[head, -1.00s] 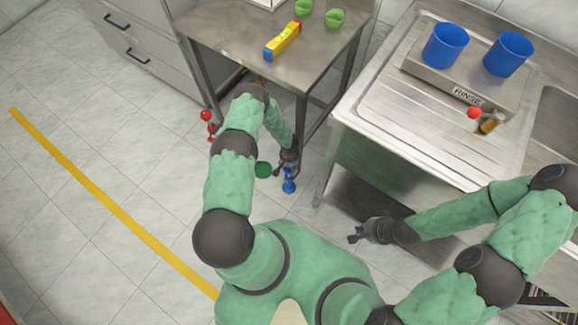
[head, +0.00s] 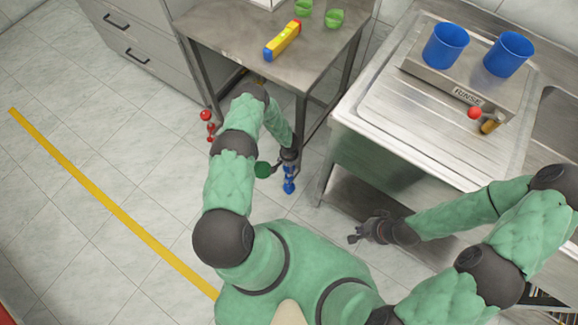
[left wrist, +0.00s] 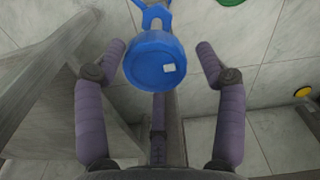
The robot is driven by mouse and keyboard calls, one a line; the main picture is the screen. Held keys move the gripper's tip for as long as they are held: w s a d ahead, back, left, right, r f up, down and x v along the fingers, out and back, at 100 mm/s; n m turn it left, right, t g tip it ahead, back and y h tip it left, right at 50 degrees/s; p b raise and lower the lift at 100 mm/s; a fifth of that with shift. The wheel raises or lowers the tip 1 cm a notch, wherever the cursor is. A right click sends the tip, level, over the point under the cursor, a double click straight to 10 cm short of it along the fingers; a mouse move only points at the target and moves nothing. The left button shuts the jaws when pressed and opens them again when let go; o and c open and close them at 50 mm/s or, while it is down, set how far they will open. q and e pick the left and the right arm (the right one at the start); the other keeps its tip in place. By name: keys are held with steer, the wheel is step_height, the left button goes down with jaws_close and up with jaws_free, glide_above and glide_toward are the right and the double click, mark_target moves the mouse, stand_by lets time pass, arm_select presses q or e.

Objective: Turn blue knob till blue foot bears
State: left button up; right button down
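The blue knob (left wrist: 155,62) is a round cap with a small white mark, seen from above in the left wrist view. More blue parts (left wrist: 150,12) show beyond it. In the head view the blue knob and foot (head: 289,182) stand low by the table's near leg. My left gripper (head: 289,158) points down at the knob. Whether the blue foot touches the floor is hidden. My right gripper (head: 357,232) hangs empty beside the sink unit; its opening is unclear.
The metal table (head: 235,42) carries a yellow bar (head: 284,40) with red and blue ends and green cups (head: 334,18). A red knob (head: 206,115) and a green disc (head: 263,169) are low beside it. The sink unit (head: 375,105) stands right; floor at left is clear.

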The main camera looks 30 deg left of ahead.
arm_select(q)
steer(key=shift+w+a+r, duration=0.1)
steer(key=shift+w+r, duration=0.15)
steer(key=shift+w, duration=0.1)
step_height(320, 180, up, 12)
steer(key=shift+s, duration=0.15)
stand_by(0.3)
steer(key=shift+s+f, duration=0.1)
steer(key=shift+f, duration=0.1)
stand_by(0.5)
